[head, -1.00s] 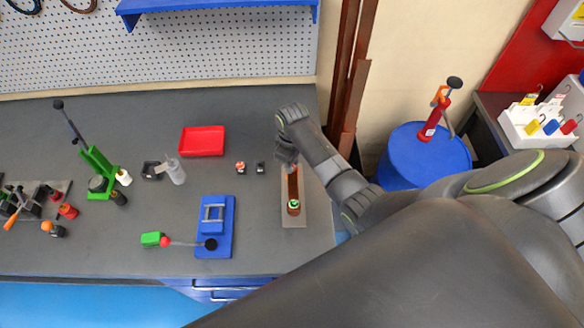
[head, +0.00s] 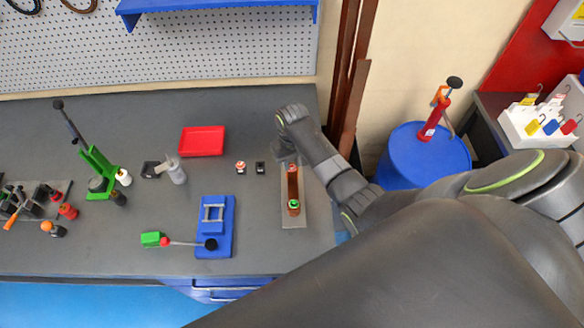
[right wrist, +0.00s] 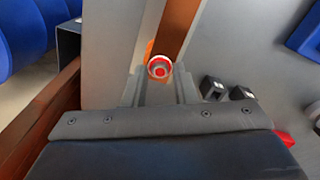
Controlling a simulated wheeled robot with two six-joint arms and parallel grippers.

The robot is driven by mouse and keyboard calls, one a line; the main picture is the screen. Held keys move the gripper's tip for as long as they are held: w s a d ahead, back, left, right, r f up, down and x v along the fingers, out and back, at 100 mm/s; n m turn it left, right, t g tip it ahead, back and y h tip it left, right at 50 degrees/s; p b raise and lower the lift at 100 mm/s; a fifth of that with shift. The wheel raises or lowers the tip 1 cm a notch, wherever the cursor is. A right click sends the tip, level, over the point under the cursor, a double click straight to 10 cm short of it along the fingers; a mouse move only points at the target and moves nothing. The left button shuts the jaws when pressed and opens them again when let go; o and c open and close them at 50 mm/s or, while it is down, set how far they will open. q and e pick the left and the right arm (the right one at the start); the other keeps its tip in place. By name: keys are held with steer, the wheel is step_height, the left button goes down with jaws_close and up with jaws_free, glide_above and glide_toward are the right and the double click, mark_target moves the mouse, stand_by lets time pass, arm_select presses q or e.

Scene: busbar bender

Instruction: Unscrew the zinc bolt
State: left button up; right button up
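A copper bar (head: 293,185) lies on a grey plate (head: 285,219) near the bench's right end. It carries a green-marked bolt (head: 293,204) at its near end and a red-marked bolt (head: 293,168) at its far end. In the right wrist view the red-marked bolt head (right wrist: 159,68) has a pale metallic rim; I cannot tell for certain that it is the zinc one. My right gripper (head: 287,158) is low at the bar's far end. In the wrist view its fingers (right wrist: 160,85) are apart, with the bolt head in line with the gap. My left gripper is out of view.
A red tray (head: 202,141) lies to the left, with two small blocks (head: 250,168) between it and the plate. A blue fixture (head: 214,228) stands front left. A blue drum (head: 425,155) is beyond the bench's right end.

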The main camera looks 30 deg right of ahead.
steer(key=shift+m, duration=0.4)
steer(key=shift+m, duration=0.3)
stand_by(0.3)
jaws_close()
